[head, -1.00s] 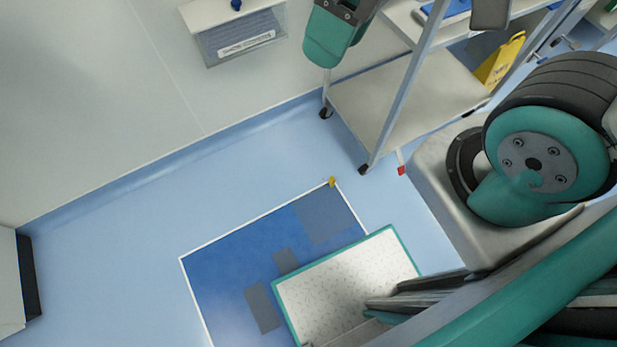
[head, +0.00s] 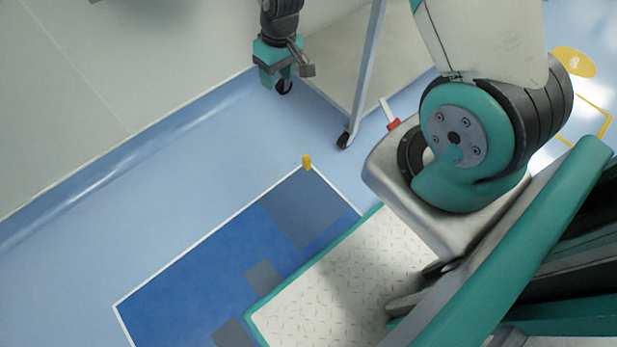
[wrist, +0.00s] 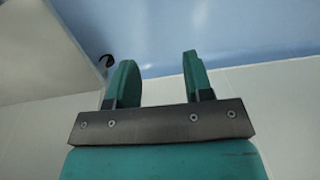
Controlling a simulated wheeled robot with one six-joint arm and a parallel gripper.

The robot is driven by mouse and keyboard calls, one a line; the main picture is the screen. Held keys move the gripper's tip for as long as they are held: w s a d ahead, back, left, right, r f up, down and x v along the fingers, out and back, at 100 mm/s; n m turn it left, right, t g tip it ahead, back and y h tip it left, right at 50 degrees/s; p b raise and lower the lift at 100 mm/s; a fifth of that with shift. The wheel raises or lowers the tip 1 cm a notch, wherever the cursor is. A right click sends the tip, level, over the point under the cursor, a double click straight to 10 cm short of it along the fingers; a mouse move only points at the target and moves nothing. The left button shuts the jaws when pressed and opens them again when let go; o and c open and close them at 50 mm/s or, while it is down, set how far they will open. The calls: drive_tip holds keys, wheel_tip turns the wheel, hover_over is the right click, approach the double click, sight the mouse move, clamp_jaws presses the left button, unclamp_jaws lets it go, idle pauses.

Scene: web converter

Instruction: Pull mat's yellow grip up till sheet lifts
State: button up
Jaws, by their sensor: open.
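The blue mat (head: 200,280) with a white border lies flat on the floor in the head view, with grey patches on it. Its small yellow grip (head: 307,162) stands at the mat's far corner. My gripper (head: 275,84) is above and a little left of the grip, near the trolley, apart from the mat. In the wrist view my gripper (wrist: 158,75) has its two green fingers spread with nothing between them. The yellow grip and mat do not show in the wrist view.
A trolley (head: 330,75) with a lower shelf and castors stands beyond the grip. The wall (head: 100,110) runs along the left. My own base covers the mat's right part. The blue floor (head: 180,190) between wall and mat is clear.

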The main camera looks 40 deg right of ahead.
drive_tip(key=m+h+b, duration=0.1)
drive_tip(key=b, duration=0.9)
hover_over(308, 160)
wheel_tip(308, 160, down, 27)
drive_tip(key=shift+g, duration=0.3)
wheel_tip(308, 160, down, 17)
drive_tip(key=b, duration=1)
drive_tip(key=shift+d, duration=0.15)
clamp_jaws()
drive_tip(key=shift+r, duration=0.1)
